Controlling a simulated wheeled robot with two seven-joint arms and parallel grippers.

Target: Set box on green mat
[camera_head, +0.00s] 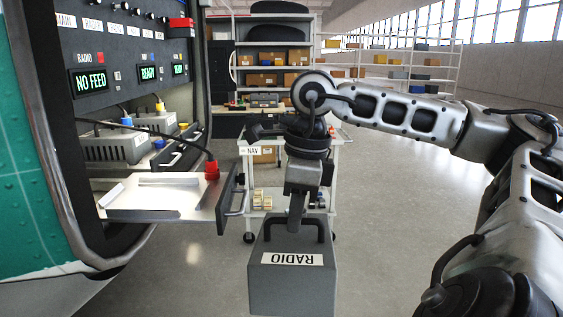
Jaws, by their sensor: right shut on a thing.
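A dark grey box (292,289) with a white RADIO label and a black handle on top hangs at the lower middle of the head view. The label reads upside down. My right gripper (297,222) points down and is shut on the box's handle. The box is held above the floor, in front of a white cart (333,150). I cannot make out a green mat; my right arm and the box hide part of the cart. My left gripper is not in view.
At the left, an open equipment panel (120,45) has lit displays and an empty pulled-out metal tray (165,195) with a red connector (211,170) near its edge. Shelves (272,60) with boxes stand behind the cart. The floor (400,220) right of the cart is clear.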

